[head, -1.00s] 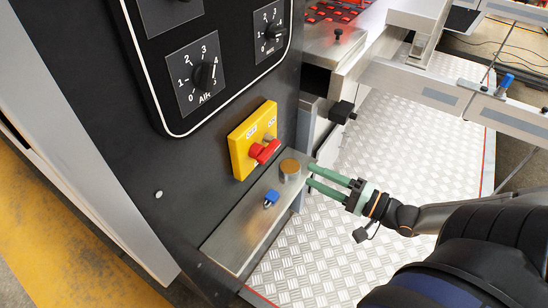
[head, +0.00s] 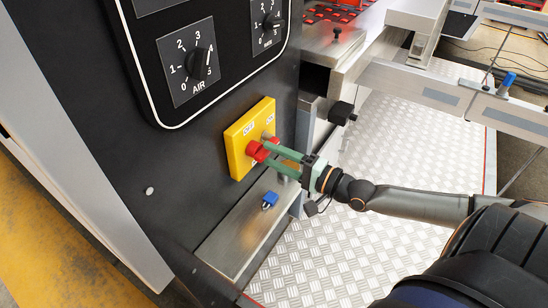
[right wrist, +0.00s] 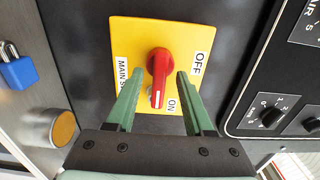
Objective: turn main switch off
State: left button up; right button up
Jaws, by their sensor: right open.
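The main switch is a red rotary handle (right wrist: 158,68) on a yellow plate (right wrist: 128,38), which has OFF and ON labels. In the right wrist view the handle's long end points down toward the ON label. In the head view, the red handle (head: 257,151) and the yellow plate (head: 237,137) are on the front of the black panel. My right gripper (right wrist: 160,78) is open, its green fingers on either side of the handle, with gaps showing. In the head view my right gripper (head: 270,156) partly covers the handle. My left gripper is not in view.
Black dials, including the AIR dial (head: 199,65), are above the switch. A blue padlock (head: 270,199) sits on the metal ledge (head: 235,238) below it. The brass-coloured knob (right wrist: 63,128) is close by. Treaded metal floor (head: 330,250) lies to the right.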

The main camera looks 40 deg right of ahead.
jog(key=shift+w+a, duration=0.1)
grip_shut()
dwell(0.5)
